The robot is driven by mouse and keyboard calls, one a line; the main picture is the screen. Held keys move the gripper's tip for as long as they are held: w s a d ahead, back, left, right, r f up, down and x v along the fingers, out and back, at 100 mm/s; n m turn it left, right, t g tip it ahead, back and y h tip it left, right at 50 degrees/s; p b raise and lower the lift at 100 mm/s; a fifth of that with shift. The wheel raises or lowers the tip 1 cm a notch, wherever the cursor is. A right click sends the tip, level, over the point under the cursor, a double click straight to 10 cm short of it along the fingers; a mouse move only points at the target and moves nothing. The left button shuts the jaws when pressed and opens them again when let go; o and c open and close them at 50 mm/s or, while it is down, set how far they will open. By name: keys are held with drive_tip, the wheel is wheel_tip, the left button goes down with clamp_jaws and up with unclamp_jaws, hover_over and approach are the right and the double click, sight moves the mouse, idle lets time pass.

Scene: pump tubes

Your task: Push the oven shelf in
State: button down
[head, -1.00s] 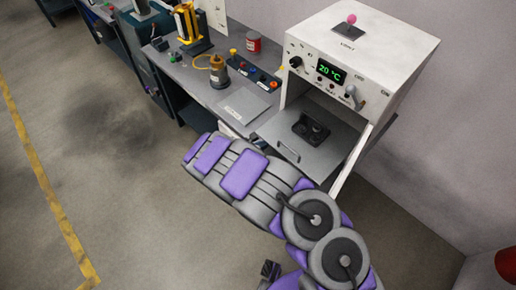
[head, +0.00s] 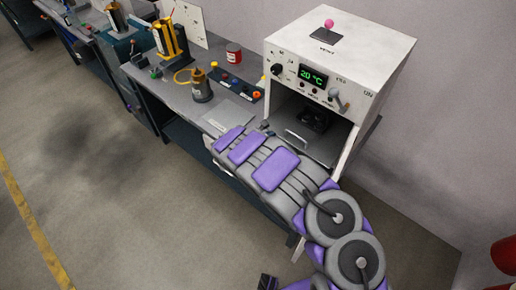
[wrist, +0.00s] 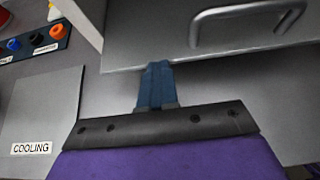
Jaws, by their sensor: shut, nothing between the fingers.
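The white oven (head: 392,62) stands at the right end of the bench with its front open. The grey oven shelf (head: 322,148) lies mostly inside it, its front part partly hidden by my arm. A dark object (head: 313,119) sits on the shelf. In the wrist view the shelf (wrist: 150,28) fills the top, with its metal handle (wrist: 240,14) right of my fingers. My gripper (wrist: 157,68) is shut and empty, its blue tips at the shelf's front edge. They look touching or very close. In the head view my arm hides the gripper.
A white side panel (head: 346,150) stands at the oven opening's right. The floor at left is clear.

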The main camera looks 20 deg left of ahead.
sight(284, 124)
drive_tip(key=w+d, duration=0.1)
drive_tip(key=w, duration=0.1)
drive_tip(key=w+d, duration=0.1)
drive_tip(key=w, duration=0.1)
drive_tip(key=w+b, duration=0.1)
drive_tip(key=w, duration=0.1)
drive_tip(key=shift+w+d+f, duration=0.1)
drive_tip(key=shift+w+d, duration=0.1)
drive_tip(key=shift+d, duration=0.2)
drive_tip(key=shift+w+d+r, duration=0.1)
drive_tip(key=shift+w+r, duration=0.1)
drive_tip(key=shift+w, duration=0.2)
drive_tip(key=shift+s, duration=0.15)
drive_tip(key=s, duration=0.1)
drive_tip(key=s+a, duration=0.1)
drive_tip(key=s, duration=0.2)
drive_tip(key=shift+a+r, duration=0.2)
drive_tip(key=shift+a, duration=0.2)
drive_tip(key=p+v, duration=0.2)
drive_tip(key=v, duration=0.7)
drive_tip(key=shift+s+a+p, duration=0.15)
drive_tip(key=shift+a+p, duration=0.1)
drive_tip(key=shift+p, duration=0.15)
drive_tip(key=shift+s+f, duration=0.1)
drive_tip(key=shift+f, duration=0.1)
